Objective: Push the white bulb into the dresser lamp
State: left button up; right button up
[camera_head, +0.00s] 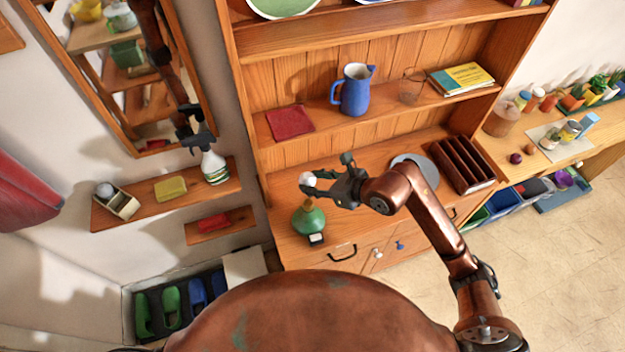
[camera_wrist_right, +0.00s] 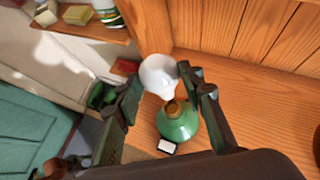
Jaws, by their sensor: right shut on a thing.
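The white bulb (camera_head: 307,179) is between the fingertips of my right gripper (camera_head: 326,183), which is shut on it. In the right wrist view, the bulb (camera_wrist_right: 158,73) shows its round white end, with its narrow end toward the lamp's brass socket (camera_wrist_right: 177,107). The green dresser lamp (camera_head: 309,221) stands upright on the dresser top; its round body also shows in the wrist view (camera_wrist_right: 180,127). The bulb is just above the socket. I cannot tell whether its narrow end touches the socket. My left gripper is not in view.
A small black-and-white block (camera_head: 316,239) is at the lamp's front. A grey disc (camera_head: 416,170) and a brown rack (camera_head: 463,165) stand to the right, behind my right arm. A blue jug (camera_head: 354,91) is on the shelf above. A spray bottle (camera_head: 214,167) stands on the left wall shelf.

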jog(key=shift+f+b, duration=2)
jog(key=shift+f, duration=0.95)
jog(key=shift+s+f, duration=0.1)
jog(key=shift+f+b, duration=1.1)
jog(key=shift+b, duration=0.05)
dwell(0.5)
jog(key=o, duration=0.9)
jog(key=shift+o, duration=0.5)
jog(key=o, duration=0.5)
jog(key=shift+c, duration=0.2)
